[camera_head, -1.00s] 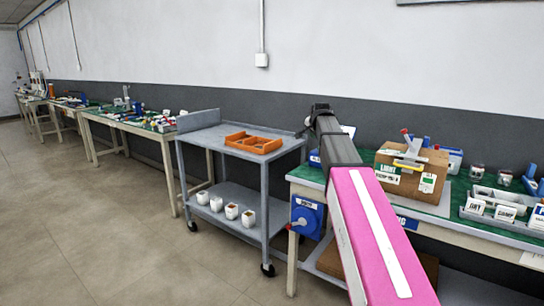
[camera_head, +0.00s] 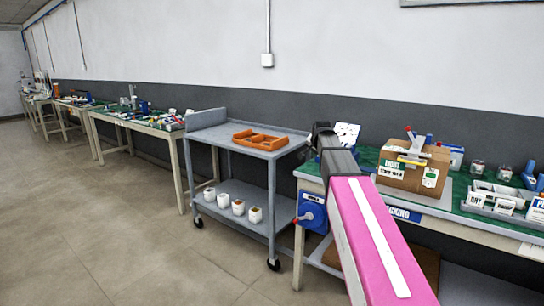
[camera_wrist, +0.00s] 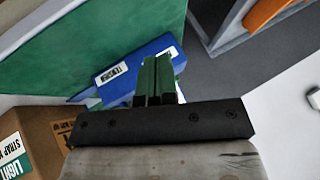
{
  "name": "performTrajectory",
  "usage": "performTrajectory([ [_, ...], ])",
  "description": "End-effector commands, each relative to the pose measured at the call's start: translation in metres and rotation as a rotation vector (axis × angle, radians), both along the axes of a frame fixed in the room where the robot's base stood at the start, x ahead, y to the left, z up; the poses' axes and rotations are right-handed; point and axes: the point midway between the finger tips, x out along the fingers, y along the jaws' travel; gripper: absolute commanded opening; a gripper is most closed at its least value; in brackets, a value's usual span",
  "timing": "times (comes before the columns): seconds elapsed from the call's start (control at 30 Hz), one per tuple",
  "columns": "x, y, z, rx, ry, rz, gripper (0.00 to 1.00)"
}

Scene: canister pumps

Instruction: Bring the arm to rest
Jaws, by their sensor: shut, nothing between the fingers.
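My gripper (camera_wrist: 157,66) shows in the wrist view with its two green-looking fingers together and nothing between them. It hangs in front of a blue labelled item (camera_wrist: 116,77) beside the green bench top (camera_wrist: 75,40); whether they touch I cannot tell. In the head view my pink and dark grey arm reaches from the lower right toward the left end of the packing bench (camera_head: 462,231). The fingers are not clear there, hidden by or blended with the dark wrist.
A cardboard box (camera_head: 399,178) stands on the bench right of my arm, with trays and jars beyond it. A grey cart (camera_head: 216,139) with an orange tray (camera_head: 261,140) and several white cups below stands left. Floor (camera_head: 130,240) at left is clear.

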Motion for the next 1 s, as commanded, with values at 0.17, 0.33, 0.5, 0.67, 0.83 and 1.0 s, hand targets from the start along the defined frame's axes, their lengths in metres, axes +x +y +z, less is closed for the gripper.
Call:
performTrajectory([
  [0.17, -0.030, 0.001, -0.049, -0.041, 0.071, 0.054, 0.00],
  [0.33, -0.072, 0.001, -0.112, -0.093, 0.171, 0.137, 0.00],
  [0.5, -0.124, 0.002, -0.175, -0.141, 0.281, 0.236, 0.00],
  [0.67, -0.180, 0.003, -0.230, -0.181, 0.390, 0.344, 0.00],
  [0.83, -0.244, 0.004, -0.281, -0.210, 0.503, 0.463, 0.00],
  [1.0, -0.299, 0.004, -0.317, -0.226, 0.595, 0.572, 0.00],
])
